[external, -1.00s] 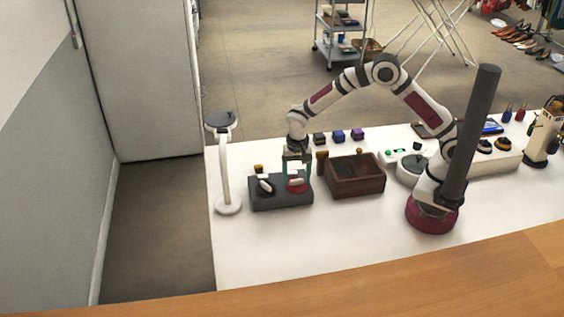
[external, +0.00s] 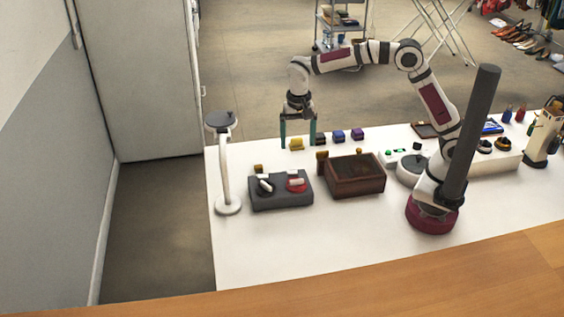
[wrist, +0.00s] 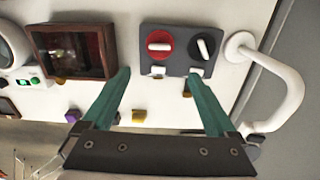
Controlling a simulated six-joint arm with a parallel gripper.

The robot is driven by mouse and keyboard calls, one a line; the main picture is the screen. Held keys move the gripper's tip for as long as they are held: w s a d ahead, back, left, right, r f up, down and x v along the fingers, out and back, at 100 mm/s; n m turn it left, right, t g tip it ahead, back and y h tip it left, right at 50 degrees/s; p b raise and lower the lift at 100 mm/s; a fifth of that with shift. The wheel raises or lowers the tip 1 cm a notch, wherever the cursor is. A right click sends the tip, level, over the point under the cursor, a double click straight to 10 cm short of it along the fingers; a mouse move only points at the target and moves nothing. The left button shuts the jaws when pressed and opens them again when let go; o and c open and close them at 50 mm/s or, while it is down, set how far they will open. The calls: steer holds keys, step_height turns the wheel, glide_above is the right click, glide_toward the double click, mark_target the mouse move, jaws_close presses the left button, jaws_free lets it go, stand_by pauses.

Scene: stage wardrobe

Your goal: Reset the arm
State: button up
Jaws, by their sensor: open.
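My gripper (external: 298,136) is open and empty, with teal fingers pointing down. It is raised above the white table, behind the grey block with two dials. In the wrist view my gripper (wrist: 162,98) shows both fingers wide apart with nothing held between them. The grey block (external: 262,204) carries a red dial (external: 297,186) and a black dial (external: 265,186), each with a white handle. The same red dial (wrist: 159,45) and black dial (wrist: 203,46) show at the top of the wrist view.
A brown wooden box (external: 357,187) stands right of the grey block. A white stand (external: 225,172) rises at the table's left end. Small yellow, black, blue and purple blocks (external: 339,136) line the back edge. A dark post (external: 470,135) stands beside my base. Front table area is bare.

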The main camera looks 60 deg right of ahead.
steer(key=shift+r, duration=0.55)
steer(key=s+d+r+n, duration=0.1)
steer(key=s+d+r, duration=0.3)
steer(key=s+d, duration=0.5)
steer(key=s+d+f+n+y, duration=0.1)
steer(key=s+d+f, duration=0.1)
steer(key=s, duration=0.8)
steer(key=s+d+f+n, duration=0.1)
steer(key=s+d+f, duration=0.1)
steer(key=s, duration=0.7)
steer(key=shift+s+n+y, duration=0.4)
